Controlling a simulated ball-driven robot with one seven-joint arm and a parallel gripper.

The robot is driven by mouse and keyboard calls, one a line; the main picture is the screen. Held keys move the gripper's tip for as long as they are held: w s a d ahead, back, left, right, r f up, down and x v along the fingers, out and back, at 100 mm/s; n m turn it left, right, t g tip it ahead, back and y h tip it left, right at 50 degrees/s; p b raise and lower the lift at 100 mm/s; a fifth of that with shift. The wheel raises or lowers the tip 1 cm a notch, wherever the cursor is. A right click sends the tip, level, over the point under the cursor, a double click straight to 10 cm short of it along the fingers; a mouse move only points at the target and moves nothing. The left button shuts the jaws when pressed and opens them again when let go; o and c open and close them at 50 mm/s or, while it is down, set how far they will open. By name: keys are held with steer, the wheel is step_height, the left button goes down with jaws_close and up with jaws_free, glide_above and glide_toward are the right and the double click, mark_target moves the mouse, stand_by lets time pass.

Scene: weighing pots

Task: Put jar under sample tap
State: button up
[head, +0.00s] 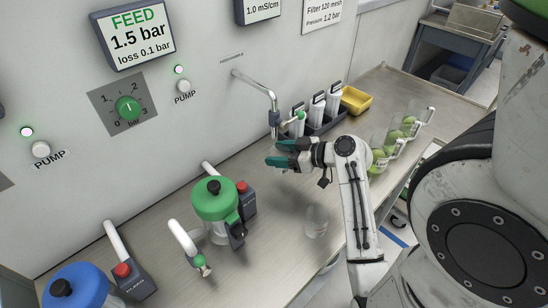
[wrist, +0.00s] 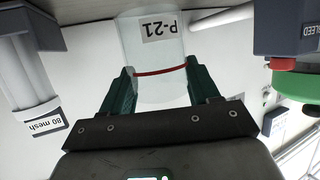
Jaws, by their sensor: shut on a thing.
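My gripper (head: 279,155) has green fingers and is shut on a clear jar (wrist: 155,55) in the wrist view. The jar has a P-21 label, upside down in that view, and a red line around it near the fingers (wrist: 163,88). In the head view the held jar is hard to make out. A steel wall tap (head: 272,105) with a green handle bends down just above my fingers; I cannot tell whether the jar's mouth lines up with its outlet. Another clear jar (head: 317,222) stands on the bench, in front of my gripper.
White filter cartridges (head: 317,108) stand in a dark rack behind my gripper, near a yellow tray (head: 355,100). Clear jugs with green contents (head: 395,138) stand to the right. Bare bench (head: 275,240) lies in front.

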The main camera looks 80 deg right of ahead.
steer(key=shift+w+d+r, duration=0.1)
steer(key=shift+w, duration=0.55)
steer(key=shift+w+f+p, duration=0.15)
steer(key=shift+f+p, duration=0.05)
steer(key=shift+f, duration=0.75)
steer(key=shift+w+f+p, duration=0.15)
steer(key=shift+f, duration=0.75)
steer(key=shift+f, duration=0.15)
steer(key=o, duration=1.1)
steer(key=shift+r, duration=0.25)
steer(key=b+v, duration=0.1)
steer(key=v, duration=1.1)
